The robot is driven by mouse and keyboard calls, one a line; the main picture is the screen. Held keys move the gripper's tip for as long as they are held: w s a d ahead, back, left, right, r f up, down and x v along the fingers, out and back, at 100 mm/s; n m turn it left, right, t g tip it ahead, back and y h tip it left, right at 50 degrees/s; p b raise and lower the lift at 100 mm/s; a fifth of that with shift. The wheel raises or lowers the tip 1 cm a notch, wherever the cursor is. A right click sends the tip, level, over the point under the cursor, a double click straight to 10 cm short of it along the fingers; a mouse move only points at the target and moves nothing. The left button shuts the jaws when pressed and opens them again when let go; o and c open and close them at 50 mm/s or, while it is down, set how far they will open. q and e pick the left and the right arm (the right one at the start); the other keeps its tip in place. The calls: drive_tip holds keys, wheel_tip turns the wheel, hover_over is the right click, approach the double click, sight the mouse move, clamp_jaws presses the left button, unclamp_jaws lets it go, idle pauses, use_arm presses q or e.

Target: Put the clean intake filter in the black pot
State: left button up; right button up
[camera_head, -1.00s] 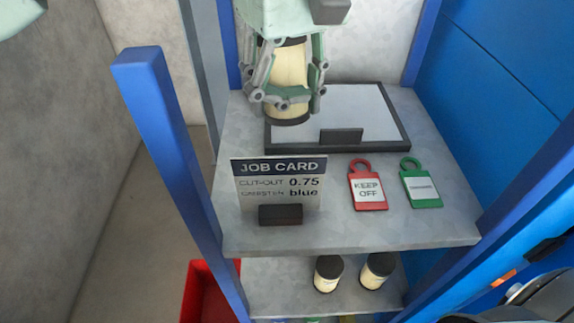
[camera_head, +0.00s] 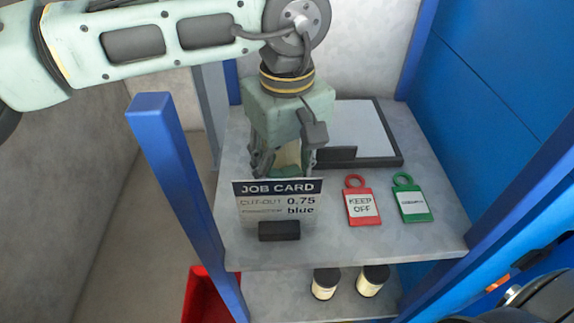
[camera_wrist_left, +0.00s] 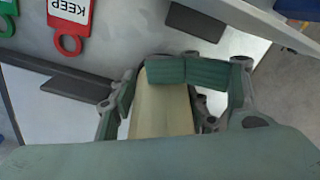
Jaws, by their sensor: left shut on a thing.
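My left gripper (camera_head: 286,158) is shut on a cream cylindrical filter (camera_head: 288,154) with dark ends. In the head view it is low over the upper shelf, behind the job card, which hides the fingertips and the filter's lower end. In the left wrist view the filter (camera_wrist_left: 160,112) lies between the fingers (camera_wrist_left: 178,78). I cannot tell whether it touches the shelf. Two similar cream cylinders with black tops, a left one (camera_head: 325,284) and a right one (camera_head: 372,280), stand on the lower shelf. I see no black pot.
The job card (camera_head: 278,204) stands at the upper shelf's (camera_head: 400,246) front left. A red KEEP OFF tag (camera_head: 362,205) and a green tag (camera_head: 412,203) lie right of it. A dark-framed pale panel (camera_head: 402,160) lies behind. Blue posts (camera_head: 180,190) flank the shelf. A red bin (camera_head: 205,298) is below left.

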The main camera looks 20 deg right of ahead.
use_arm(q)
drive_tip(key=shift+f, duration=0.15)
drive_tip(key=o, duration=1.6)
drive_tip(key=shift+o, duration=0.2)
